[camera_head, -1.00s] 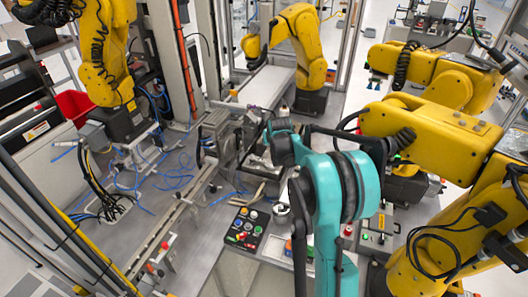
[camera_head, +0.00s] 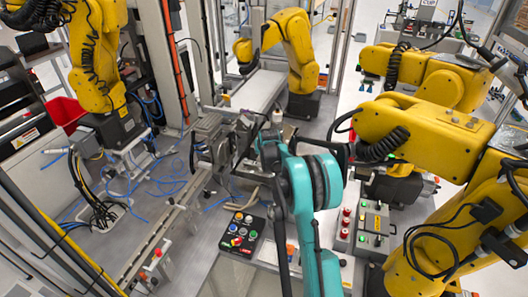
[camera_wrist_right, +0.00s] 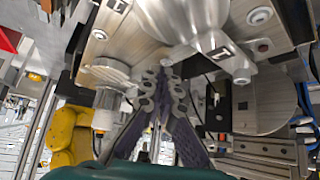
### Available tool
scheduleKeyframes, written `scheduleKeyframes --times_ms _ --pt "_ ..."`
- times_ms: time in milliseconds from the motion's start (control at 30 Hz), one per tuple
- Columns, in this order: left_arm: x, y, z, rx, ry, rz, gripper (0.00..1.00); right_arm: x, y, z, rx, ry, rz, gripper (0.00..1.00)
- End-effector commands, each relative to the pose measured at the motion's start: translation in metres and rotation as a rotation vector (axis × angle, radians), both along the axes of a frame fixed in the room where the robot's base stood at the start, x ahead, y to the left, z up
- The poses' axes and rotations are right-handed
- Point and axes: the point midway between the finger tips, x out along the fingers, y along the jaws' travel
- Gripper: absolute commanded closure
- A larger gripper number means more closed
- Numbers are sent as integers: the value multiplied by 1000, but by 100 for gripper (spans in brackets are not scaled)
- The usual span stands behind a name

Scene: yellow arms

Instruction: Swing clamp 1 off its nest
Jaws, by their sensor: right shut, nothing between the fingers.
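In the right wrist view a rounded metal part (camera_wrist_right: 180,18) hangs over my right gripper (camera_wrist_right: 165,70). A flat metal piece with a black label (camera_wrist_right: 222,52), which seems to read 1, is just right of it. I cannot tell for sure which part is clamp 1 or its nest. The gripper's dark fingers are shut and empty, tips close under the rounded part; contact cannot be told. In the head view the grey metal fixture (camera_head: 212,138) stands in the middle of the bench, and my teal right arm hides part of it. My left gripper is not in view.
A button box (camera_head: 241,232) stands on the bench in front of the fixture. Another box with red and green buttons (camera_head: 374,232) is to the right. Yellow robot arms (camera_head: 425,130) crowd the right side, and another (camera_head: 95,50) stands at the left.

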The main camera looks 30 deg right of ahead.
Motion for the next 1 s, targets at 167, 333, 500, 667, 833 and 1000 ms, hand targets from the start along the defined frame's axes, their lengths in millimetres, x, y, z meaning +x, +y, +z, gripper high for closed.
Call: scheduleKeyframes --times_ms 167,333,500,667,833,1000 --pt "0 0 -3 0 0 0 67 -20 8 -4 0 0 0 100" --pt "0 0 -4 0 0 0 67 -33 13 -5 0 0 0 100" --pt "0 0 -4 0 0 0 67 -36 15 -5 0 0 0 100" --pt "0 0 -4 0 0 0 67 -36 15 -5 0 0 0 100" --pt "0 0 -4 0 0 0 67 -36 15 -5 0 0 -6 100" --pt "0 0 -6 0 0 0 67 -38 18 -5 -1 0 -44 100"
